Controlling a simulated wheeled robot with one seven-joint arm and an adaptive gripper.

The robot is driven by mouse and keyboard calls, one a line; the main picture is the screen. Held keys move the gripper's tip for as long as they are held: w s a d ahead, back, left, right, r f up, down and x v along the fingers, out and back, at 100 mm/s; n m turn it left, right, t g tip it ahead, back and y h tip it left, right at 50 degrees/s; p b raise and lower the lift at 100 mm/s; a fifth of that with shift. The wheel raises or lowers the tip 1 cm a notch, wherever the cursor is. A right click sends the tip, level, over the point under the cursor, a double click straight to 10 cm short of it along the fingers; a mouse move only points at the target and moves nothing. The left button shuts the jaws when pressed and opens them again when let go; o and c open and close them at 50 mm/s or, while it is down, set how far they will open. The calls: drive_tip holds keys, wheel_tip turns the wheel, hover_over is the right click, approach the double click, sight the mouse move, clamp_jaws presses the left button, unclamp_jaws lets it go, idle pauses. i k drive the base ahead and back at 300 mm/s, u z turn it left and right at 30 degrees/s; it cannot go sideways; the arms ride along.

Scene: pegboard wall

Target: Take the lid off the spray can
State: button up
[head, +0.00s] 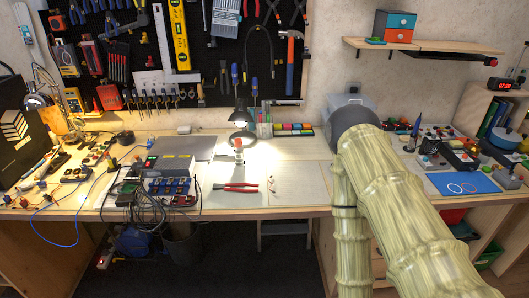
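A small red and white can (239,150), which looks like the spray can, stands upright on the workbench (300,185) in the bright light of a desk lamp (240,118). It is too small here to make out its lid clearly. My arm fills the right of the head view and reaches over the bench, well to the right of the can. My gripper does not show, so I cannot see whether it holds anything.
Red-handled pliers (236,187) lie just in front of the can. A box with blue parts and cables (168,187) is to its left. Coloured blocks (293,129) stand behind to the right. The bench between can and arm is mostly clear.

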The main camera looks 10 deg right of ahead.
sight(238, 141)
drive_tip(key=z, duration=2)
drive_tip(key=i, duration=1.25)
drive_tip(key=u, duration=3.1)
drive_tip(key=i, duration=0.3)
drive_tip(key=z, duration=0.15)
